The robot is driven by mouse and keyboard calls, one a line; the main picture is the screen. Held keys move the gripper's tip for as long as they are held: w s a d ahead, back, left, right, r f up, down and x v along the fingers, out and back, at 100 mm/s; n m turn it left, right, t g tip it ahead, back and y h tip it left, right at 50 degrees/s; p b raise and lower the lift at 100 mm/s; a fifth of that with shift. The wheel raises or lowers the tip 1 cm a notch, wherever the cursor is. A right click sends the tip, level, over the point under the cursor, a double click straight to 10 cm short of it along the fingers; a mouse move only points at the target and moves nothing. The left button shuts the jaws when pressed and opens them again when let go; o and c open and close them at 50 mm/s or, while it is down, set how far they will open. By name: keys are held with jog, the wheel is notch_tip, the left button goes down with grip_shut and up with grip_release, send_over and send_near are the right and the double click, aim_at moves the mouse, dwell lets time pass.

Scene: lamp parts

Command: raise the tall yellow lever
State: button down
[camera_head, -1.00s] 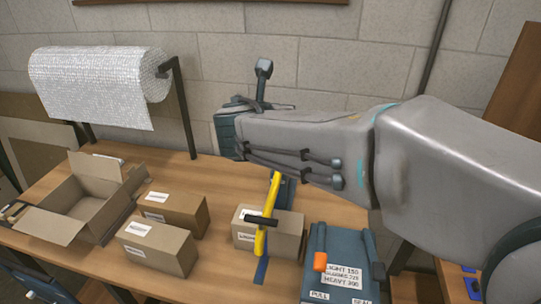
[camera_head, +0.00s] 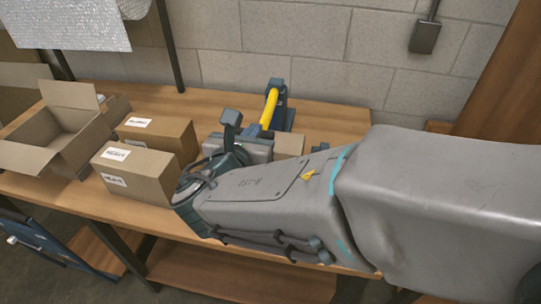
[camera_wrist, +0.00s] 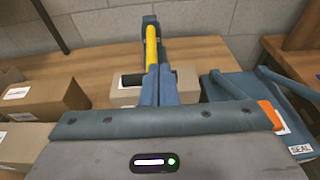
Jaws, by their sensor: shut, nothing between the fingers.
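The tall yellow lever (camera_head: 269,108) stands toward the back of the table, joined at its far end to a blue bracket (camera_head: 276,86). In the wrist view the yellow lever (camera_wrist: 152,46) runs toward me from the bracket (camera_wrist: 149,20).
A carton (camera_wrist: 187,86) lies behind the fingers. A blue sealing machine (camera_wrist: 237,88) with an orange knob (camera_wrist: 270,114) is at the right. More cartons (camera_head: 128,168) and an open box (camera_head: 58,135) are at the left. Bare tabletop shows around the lever's bracket.

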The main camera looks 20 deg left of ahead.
jog(key=s+d+f+b, duration=0.1)
jog(key=s+f+b, duration=0.3)
jog(key=f, duration=0.3)
jog(key=shift+d+f+t+y, duration=0.3)
jog(key=shift+t, duration=0.1)
jog(key=w+a+f, duration=0.1)
jog(key=w, duration=0.8)
jog(key=shift+w+a+f, duration=0.2)
jog(key=shift+w, duration=0.15)
jog(key=shift+r, duration=0.1)
